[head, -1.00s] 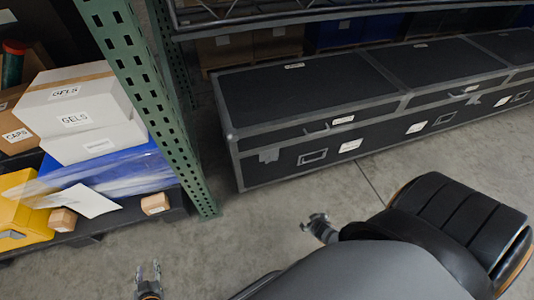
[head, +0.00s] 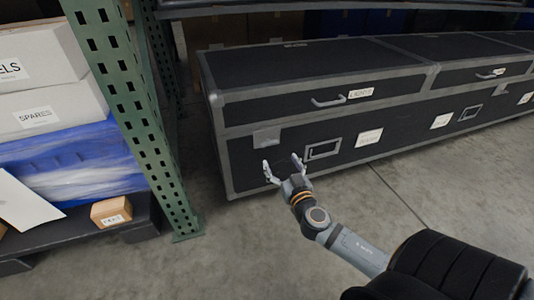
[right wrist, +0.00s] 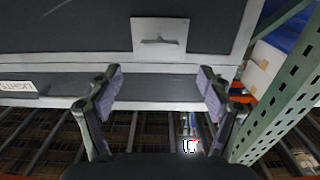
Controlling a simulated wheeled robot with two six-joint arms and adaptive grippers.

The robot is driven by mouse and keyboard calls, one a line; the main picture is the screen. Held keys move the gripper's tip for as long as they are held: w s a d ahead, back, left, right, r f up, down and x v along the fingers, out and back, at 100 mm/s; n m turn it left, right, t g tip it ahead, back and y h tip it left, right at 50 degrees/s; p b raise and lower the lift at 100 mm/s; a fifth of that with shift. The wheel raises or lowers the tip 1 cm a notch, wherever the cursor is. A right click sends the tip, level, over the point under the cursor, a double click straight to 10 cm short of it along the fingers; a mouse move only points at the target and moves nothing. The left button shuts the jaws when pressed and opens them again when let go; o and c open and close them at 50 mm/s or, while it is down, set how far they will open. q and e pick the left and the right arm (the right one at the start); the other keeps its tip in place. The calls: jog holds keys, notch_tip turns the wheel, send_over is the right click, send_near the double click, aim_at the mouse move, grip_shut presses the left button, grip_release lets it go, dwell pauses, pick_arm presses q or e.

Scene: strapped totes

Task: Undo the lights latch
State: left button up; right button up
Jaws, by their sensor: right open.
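The long black case with grey metal edges has a lid label reading LIGHTS (head: 361,92). A flat grey latch plate (head: 266,137) sits at the left of its front, at the lid seam. In the right wrist view, which is upside down, the latch (right wrist: 160,36) is at the top centre with a small raised tab. My right gripper (head: 282,163) is open and empty, in front of the case, below the latch in the head view. It also shows open in the right wrist view (right wrist: 160,79), apart from the latch. My left gripper is not in view.
The lid handle (head: 328,101) and a recessed handle (head: 323,149) are right of the latch. A green perforated rack post (head: 135,110) stands left of the case. Beyond it are white boxes (head: 50,85) and a blue-wrapped load (head: 75,160). A shelf beam (head: 250,6) runs above the case.

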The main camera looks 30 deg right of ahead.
aim_at(271, 145)
jog(key=b+x, duration=0.1)
jog(key=x, duration=0.9)
jog(key=shift+w+d+b, duration=0.15)
jog(key=shift+w+b, duration=0.1)
jog(key=shift+b, duration=0.05)
jog(key=shift+c, duration=0.4)
jog(key=c, duration=1.1)
